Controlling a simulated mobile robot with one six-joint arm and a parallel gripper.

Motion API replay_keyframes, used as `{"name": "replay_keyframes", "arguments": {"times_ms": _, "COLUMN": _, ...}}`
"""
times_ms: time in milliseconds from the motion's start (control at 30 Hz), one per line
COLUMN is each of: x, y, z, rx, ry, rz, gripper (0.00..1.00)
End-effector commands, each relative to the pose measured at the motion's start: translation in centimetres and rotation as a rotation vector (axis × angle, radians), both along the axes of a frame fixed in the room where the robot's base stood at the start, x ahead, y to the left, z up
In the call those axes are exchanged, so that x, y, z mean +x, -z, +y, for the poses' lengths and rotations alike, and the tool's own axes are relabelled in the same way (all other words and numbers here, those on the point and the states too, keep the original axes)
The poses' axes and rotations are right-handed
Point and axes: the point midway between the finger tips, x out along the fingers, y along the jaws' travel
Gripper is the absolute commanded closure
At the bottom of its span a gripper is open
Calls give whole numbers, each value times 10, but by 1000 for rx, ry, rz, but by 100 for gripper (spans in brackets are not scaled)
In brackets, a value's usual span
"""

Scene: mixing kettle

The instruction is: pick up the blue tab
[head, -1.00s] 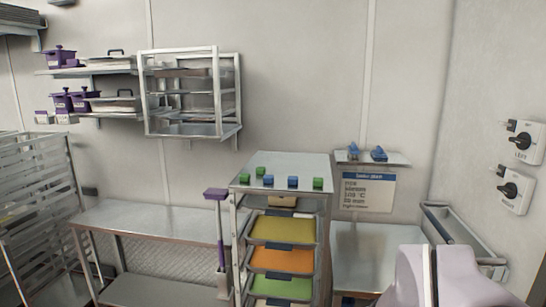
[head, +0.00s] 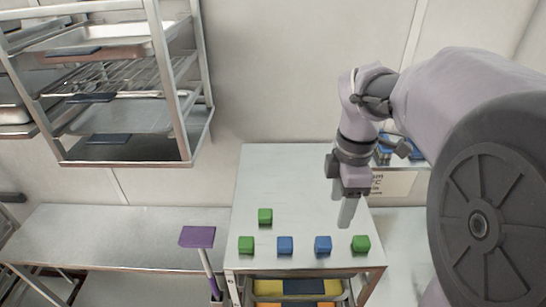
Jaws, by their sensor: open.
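Two small blue tabs stand on the front part of the steel cabinet top (head: 300,185). The left blue tab (head: 285,245) and the right blue tab (head: 323,245) sit side by side with a gap between them. My gripper (head: 344,207) is open and points down above the cabinet top, apart from the tabs. In the picture it lies up and to the right of the right blue tab. No tab is between its fingers.
Green tabs flank the blue ones at left (head: 246,244) and right (head: 361,244). Another green tab (head: 265,216) sits behind. A steel table (head: 120,235) and a purple-topped handle (head: 197,237) are left. A wall rack (head: 125,150) hangs upper left.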

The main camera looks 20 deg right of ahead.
Motion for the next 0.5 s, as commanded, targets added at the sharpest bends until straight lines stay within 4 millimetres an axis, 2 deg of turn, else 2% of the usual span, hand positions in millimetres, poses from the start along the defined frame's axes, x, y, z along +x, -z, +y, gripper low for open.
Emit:
{"name": "replay_keyframes", "arguments": {"times_ms": 33, "x": -1, "y": 19, "z": 1, "rx": 2, "ry": 0, "rz": 5, "gripper": 42}}
{"name": "replay_keyframes", "arguments": {"times_ms": 200, "x": 0, "y": 64, "z": 2, "rx": 2, "ry": 0, "rz": 4, "gripper": 42}}
{"name": "replay_keyframes", "arguments": {"times_ms": 367, "x": 1, "y": 82, "z": 3, "rx": 1, "ry": 0, "rz": 1, "gripper": 42}}
{"name": "replay_keyframes", "arguments": {"times_ms": 500, "x": 4, "y": 107, "z": 14, "rx": 2, "ry": -1, "rz": 3, "gripper": 42}}
